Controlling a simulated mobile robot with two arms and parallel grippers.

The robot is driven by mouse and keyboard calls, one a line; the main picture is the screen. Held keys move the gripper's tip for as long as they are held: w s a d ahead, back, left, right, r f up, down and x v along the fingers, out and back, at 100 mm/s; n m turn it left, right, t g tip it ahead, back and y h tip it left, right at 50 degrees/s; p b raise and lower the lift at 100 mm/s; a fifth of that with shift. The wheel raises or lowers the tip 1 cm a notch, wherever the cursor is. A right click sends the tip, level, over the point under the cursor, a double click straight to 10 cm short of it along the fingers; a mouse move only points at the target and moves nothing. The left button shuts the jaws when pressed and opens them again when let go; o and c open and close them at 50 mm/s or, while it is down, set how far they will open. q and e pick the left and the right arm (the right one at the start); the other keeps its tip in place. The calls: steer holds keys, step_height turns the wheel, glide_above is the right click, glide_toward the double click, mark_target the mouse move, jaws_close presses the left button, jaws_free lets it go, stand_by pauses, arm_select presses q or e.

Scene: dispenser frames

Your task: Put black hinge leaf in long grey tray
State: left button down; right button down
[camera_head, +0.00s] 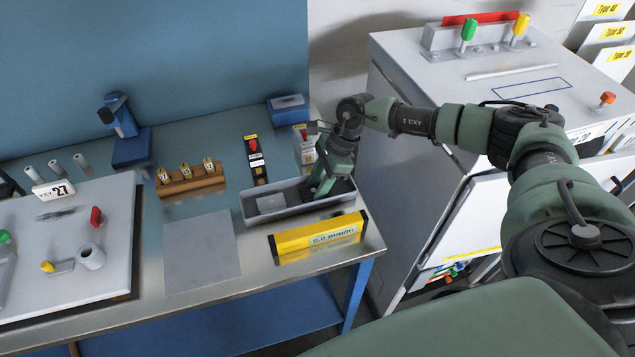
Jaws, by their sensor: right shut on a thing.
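The long grey tray (290,209) lies near the right end of the table, behind the yellow display box. My right gripper (319,190) points down into the right half of this tray, with its fingertips low between the walls. It is shut on a dark piece, seemingly the black hinge leaf, which is mostly hidden by the fingers and the tray. I cannot tell whether the piece touches the tray floor. A pale grey plate shows in the left part of the tray. My left gripper is not in view.
A yellow display box (318,238) stands along the front edge. A wooden block (191,184) with numbered pieces and a black labelled stand (255,160) are behind left. A grey mat (201,250) is bare. A white cabinet (440,190) stands right.

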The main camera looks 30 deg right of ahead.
steer(key=shift+f+b, duration=0.2)
steer(key=shift+b, duration=0.1)
steer(key=c, duration=1.2)
jaws_free()
steer(key=shift+r, duration=0.1)
steer(key=shift+r+p, duration=0.3)
steer(key=shift+p, duration=0.05)
steer(key=b+v, duration=0.4)
steer(key=v, duration=0.7)
steer(key=shift+d+r+b, duration=0.25)
steer(key=shift+r+b, duration=0.05)
steer(key=shift+s, duration=0.1)
